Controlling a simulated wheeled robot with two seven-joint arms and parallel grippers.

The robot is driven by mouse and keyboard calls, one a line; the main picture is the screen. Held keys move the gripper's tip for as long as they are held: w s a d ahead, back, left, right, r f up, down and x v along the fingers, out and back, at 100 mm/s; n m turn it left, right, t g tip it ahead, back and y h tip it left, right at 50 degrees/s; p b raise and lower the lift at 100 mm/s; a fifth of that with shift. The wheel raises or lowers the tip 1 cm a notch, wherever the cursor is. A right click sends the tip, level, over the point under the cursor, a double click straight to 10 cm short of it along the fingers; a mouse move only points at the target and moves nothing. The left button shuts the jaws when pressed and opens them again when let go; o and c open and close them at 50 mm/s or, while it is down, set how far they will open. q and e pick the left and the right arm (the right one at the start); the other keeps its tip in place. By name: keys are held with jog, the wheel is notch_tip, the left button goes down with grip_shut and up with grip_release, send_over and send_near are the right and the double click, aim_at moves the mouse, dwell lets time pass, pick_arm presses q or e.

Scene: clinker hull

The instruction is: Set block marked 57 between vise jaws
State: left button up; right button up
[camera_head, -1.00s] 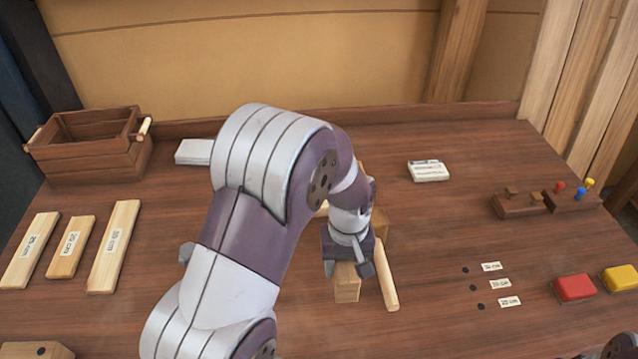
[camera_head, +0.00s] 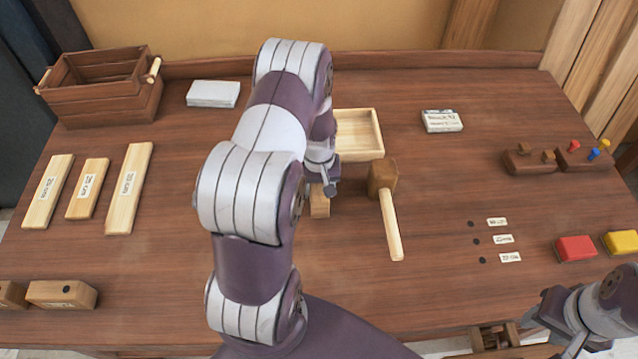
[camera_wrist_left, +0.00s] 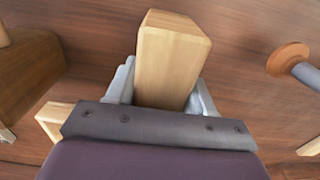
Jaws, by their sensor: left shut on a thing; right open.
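My left gripper (camera_head: 322,182) is shut on a pale wooden block (camera_head: 320,203), left of the mallet on the bench. In the left wrist view the block (camera_wrist_left: 172,58) stands out between the two grey fingers of the left gripper (camera_wrist_left: 163,92). No number shows on its visible faces. Whether it touches the bench cannot be told. A wooden fixture, perhaps the vise (camera_head: 495,337), shows partly at the bench's front edge, cut off by the frame. My right gripper (camera_head: 552,322) is open and empty near it, at the lower right.
A mallet (camera_head: 391,225) lies right of the left gripper, with a pale tray (camera_head: 358,135) behind. Labelled boards (camera_head: 85,190) and a crate (camera_head: 103,90) are at left. Dark-dotted blocks (camera_head: 62,294) lie front left. Red (camera_head: 575,249) and yellow (camera_head: 621,241) boxes are at right.

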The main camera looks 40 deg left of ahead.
pick_arm(q)
jog(key=shift+w+a+f, duration=0.15)
jog(key=shift+w+f, duration=0.05)
jog(key=shift+f, duration=0.2)
jog(key=o, duration=1.3)
jog(key=shift+s, duration=0.1)
